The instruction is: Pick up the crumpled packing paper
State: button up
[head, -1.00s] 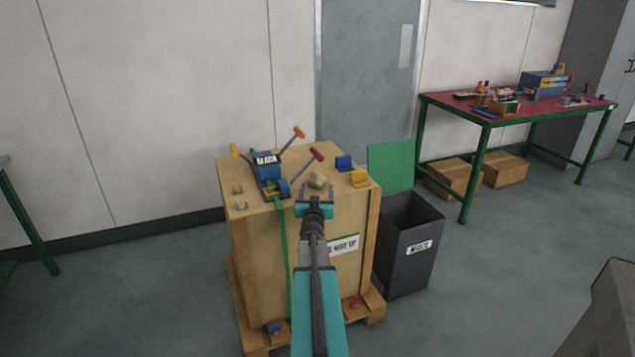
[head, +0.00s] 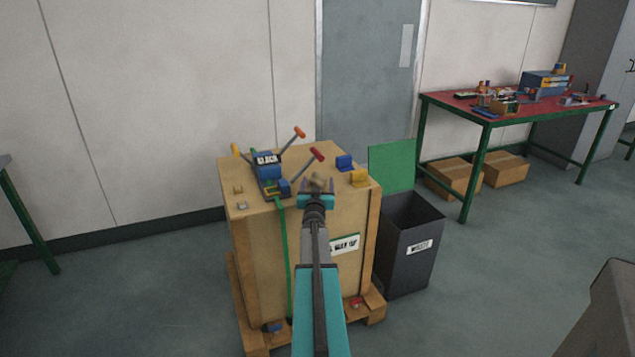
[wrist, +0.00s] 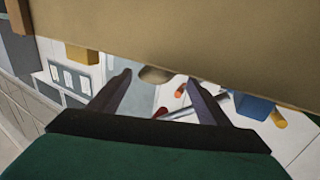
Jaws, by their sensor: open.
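The crumpled packing paper (head: 318,179) is a small beige lump on the top of the wooden crate (head: 208,150), near its front middle. My gripper (head: 318,186) is open, with its fingers reaching up to the paper from the front. In the wrist view, the paper (wrist: 153,74) shows between the two dark fingers (wrist: 159,80), partly cut off by the crate's surface, with space on both sides. I cannot tell how far the fingertips reach past it.
A blue tensioning tool (head: 268,170) with red-tipped handles lies left of the paper, with a green strap (head: 285,240) over the front edge. Blue (head: 344,162) and yellow (head: 359,178) blocks sit at right. A dark bin (head: 405,250) stands right of the crate.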

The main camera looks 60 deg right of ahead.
aim_at(318, 177)
jog(key=shift+d, duration=0.1)
jog(key=shift+x, duration=2.55)
jog(key=shift+w, duration=0.1)
jog(key=c, duration=1.1)
jog(key=shift+r, duration=0.15)
jog(key=shift+r+p, duration=0.35)
jog(key=shift+r, duration=0.25)
jog(key=s+a+b, duration=0.4)
jog(key=s+a, duration=0.7)
jog(key=s, duration=0.3)
jog(key=shift+s, duration=0.25)
